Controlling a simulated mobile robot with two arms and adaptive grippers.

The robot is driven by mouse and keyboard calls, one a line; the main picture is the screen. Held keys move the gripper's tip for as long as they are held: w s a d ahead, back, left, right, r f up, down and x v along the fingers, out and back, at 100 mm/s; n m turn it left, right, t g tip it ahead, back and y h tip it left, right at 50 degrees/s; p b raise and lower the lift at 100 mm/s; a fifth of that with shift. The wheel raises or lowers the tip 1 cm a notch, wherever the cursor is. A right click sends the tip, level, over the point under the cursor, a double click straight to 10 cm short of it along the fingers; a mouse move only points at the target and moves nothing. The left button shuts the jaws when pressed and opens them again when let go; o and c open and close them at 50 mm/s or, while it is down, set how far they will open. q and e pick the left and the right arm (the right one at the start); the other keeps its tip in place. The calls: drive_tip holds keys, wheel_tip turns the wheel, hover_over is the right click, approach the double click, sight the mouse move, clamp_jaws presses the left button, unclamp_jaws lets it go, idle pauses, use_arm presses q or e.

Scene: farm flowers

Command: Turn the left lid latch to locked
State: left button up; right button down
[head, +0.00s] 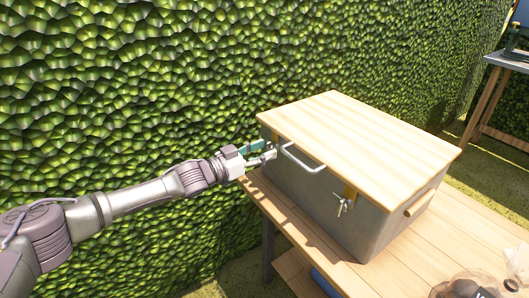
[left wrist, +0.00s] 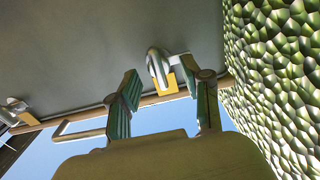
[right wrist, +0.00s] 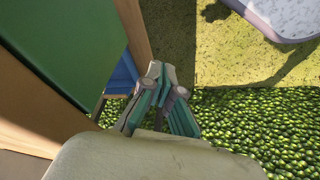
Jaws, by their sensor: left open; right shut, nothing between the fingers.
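The grey box (head: 320,203) with a pale wooden lid (head: 360,140) stands on a wooden table. My left gripper (head: 268,154) is at the left end of its front face, open. In the head view the gripper largely hides this latch. My right gripper (right wrist: 163,88) shows only in the right wrist view, shut and empty.
A metal handle (head: 303,160) on the front is close to my left gripper. The right latch (head: 343,204) is further along the front. The wooden table (head: 440,230) has free room to the right. A green hedge (head: 130,90) rises behind the arm.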

use_arm(q)
drive_tip(key=shift+w+d, duration=0.25)
drive_tip(key=shift+d, duration=0.05)
drive_tip(key=shift+c, duration=0.4)
clamp_jaws()
